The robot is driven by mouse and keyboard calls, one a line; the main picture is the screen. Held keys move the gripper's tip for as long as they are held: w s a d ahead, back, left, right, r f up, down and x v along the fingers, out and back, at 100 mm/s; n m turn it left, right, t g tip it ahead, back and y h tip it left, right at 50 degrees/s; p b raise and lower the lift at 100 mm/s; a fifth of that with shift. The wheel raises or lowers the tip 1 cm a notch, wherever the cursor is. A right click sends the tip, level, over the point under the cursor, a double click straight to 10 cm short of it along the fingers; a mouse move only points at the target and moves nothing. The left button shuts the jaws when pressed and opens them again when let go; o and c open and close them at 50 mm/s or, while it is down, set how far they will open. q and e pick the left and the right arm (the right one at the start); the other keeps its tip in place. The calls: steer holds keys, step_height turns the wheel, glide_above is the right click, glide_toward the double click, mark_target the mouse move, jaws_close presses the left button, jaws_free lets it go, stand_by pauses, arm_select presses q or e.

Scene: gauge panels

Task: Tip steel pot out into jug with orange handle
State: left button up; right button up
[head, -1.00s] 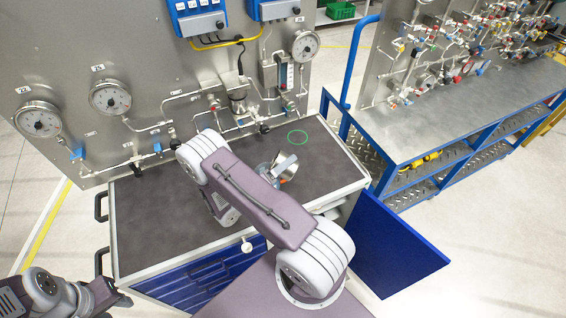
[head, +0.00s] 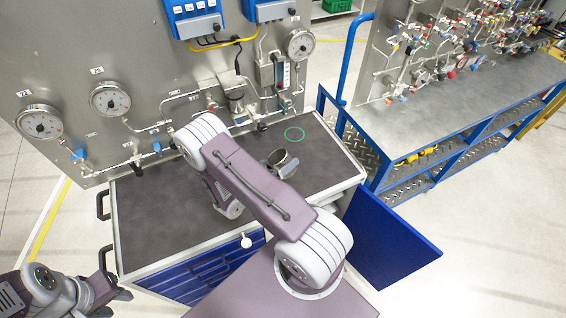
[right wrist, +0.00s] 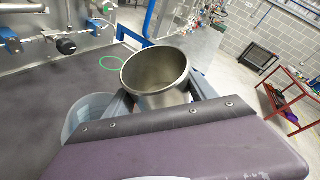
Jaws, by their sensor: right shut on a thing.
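The steel pot (head: 284,163) is over the right part of the dark worktop in the head view, partly behind my right arm. In the right wrist view the pot (right wrist: 155,72) shows its wide mouth and bare grey inner wall; I cannot make out any contents. My right gripper (right wrist: 162,97) is shut on the pot, a finger on each side. A pale, see-through jug (right wrist: 88,122) stands left of and below the pot, partly behind the gripper. Its handle is hidden, and my arm hides the jug in the head view. My left gripper (head: 108,292) is low at the left, away from the worktop; its jaws are unclear.
A green ring (head: 294,134) marks the worktop (head: 150,215) behind the pot. A gauge panel (head: 60,60) with pipes and valves rises along the back edge. A blue cabinet door (head: 390,245) stands open at the right. The worktop's left part is clear.

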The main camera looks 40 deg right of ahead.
steer(key=shift+w+f+m+t+y, duration=0.15)
steer(key=shift+m+t+y, duration=0.25)
steer(key=shift+m, duration=0.4)
steer(key=shift+w+a+f+m+t+y+b, duration=0.15)
steer(key=shift+f+m+t+y+b, duration=0.25)
steer(key=shift+m, duration=0.2)
steer(key=shift+w+a+f+m+t+y+b, duration=0.15)
steer(key=shift+w+f+m+t+y+b, duration=0.2)
steer(key=shift+m+b, duration=0.5)
steer(key=shift+r, duration=0.1)
